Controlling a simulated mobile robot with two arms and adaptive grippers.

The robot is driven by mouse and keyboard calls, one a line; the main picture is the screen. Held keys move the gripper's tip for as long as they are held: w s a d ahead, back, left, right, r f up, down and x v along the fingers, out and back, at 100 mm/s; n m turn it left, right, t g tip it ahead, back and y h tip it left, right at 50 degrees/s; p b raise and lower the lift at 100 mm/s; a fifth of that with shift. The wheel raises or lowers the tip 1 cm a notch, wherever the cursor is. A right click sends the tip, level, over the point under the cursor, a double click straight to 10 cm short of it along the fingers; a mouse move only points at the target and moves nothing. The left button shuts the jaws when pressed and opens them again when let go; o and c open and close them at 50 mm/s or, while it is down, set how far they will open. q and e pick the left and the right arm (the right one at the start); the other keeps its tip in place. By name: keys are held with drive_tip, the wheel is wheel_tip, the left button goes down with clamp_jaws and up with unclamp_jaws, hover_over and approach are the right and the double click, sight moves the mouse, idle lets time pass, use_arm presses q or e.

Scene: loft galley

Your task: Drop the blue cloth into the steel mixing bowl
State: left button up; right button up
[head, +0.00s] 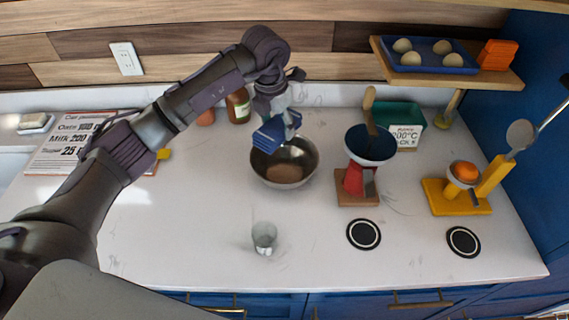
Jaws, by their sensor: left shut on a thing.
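The steel mixing bowl (291,180) stands on the white counter near the middle, with its open top facing up. My left gripper (278,120) is shut on the folded blue cloth (269,136). The cloth appears over the back left part of the bowl's rim in the head view. Its exact height above the bowl is hard to tell. The gripper's fingers partly cover the cloth. My right gripper is not in view.
A clear glass (264,238) stands in front of the bowl. A red scale with a dark pan (370,144) stands to the right, near a yellow juicer stand (456,197). A jar (238,106) stands behind. Two black coasters (364,234) lie at the front right.

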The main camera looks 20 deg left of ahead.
use_arm(q)
wheel_tip(320, 180, down, 4)
drive_tip(key=shift+r+b, duration=0.15)
drive_tip(key=shift+b, duration=0.6)
drive_tip(key=shift+f, duration=0.4)
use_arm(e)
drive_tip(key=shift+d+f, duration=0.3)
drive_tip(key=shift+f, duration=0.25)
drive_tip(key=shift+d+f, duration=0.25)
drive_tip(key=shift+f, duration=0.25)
use_arm(q)
drive_tip(key=o, duration=1.2)
drive_tip(key=shift+r, duration=0.3)
drive_tip(key=r, duration=0.3)
drive_tip(key=s+r, duration=0.1)
drive_tip(key=r, duration=0.7)
drive_tip(key=shift+s+a+r, duration=0.15)
drive_tip(key=shift+s+a, duration=0.2)
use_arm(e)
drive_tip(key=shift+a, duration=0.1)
